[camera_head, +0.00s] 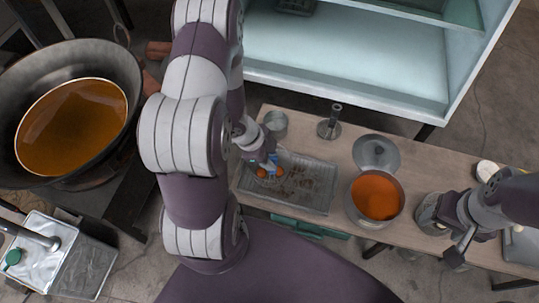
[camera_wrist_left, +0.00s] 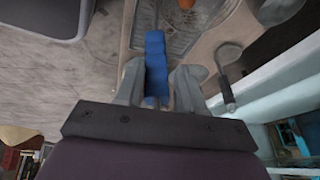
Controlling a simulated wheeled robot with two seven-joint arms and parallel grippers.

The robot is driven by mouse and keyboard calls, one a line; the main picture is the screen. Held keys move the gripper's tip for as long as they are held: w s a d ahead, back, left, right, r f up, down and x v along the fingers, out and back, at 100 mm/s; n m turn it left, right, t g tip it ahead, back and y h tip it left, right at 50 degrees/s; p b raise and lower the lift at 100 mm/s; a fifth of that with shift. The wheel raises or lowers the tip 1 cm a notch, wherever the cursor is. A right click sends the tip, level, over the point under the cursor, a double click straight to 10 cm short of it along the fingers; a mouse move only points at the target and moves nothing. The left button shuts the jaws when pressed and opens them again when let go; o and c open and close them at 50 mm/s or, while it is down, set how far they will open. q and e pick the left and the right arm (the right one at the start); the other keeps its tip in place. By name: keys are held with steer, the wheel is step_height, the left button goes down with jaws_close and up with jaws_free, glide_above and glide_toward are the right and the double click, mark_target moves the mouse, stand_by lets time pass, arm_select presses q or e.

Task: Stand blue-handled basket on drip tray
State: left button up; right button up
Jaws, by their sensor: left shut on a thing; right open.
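The drip tray (camera_head: 318,203) is a shallow grey metal tray with brown crumbs, on the wooden table's left part. It also shows at the top of the left wrist view (camera_wrist_left: 205,38). My left gripper (camera_head: 268,156) is over the tray's left part, shut on the blue handle (camera_wrist_left: 155,62) of the basket. Orange spots show just below the gripper in the head view, and one at the top edge of the left wrist view. The basket's body is mostly hidden, so I cannot tell whether it touches the tray. My right gripper (camera_head: 457,250) is open and empty at the table's front right.
A metal cup (camera_head: 275,122) and an upright-handled tool (camera_head: 330,127) stand behind the tray. A large pan of brown liquid (camera_head: 72,128) is at left.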

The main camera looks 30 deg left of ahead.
arm_select(q)
steer(key=shift+f, duration=0.2)
steer(key=o, duration=1.2)
steer(key=p+v, duration=0.7)
steer(key=v, duration=0.5)
steer(key=shift+a+r, duration=0.15)
steer(key=shift+r, duration=0.1)
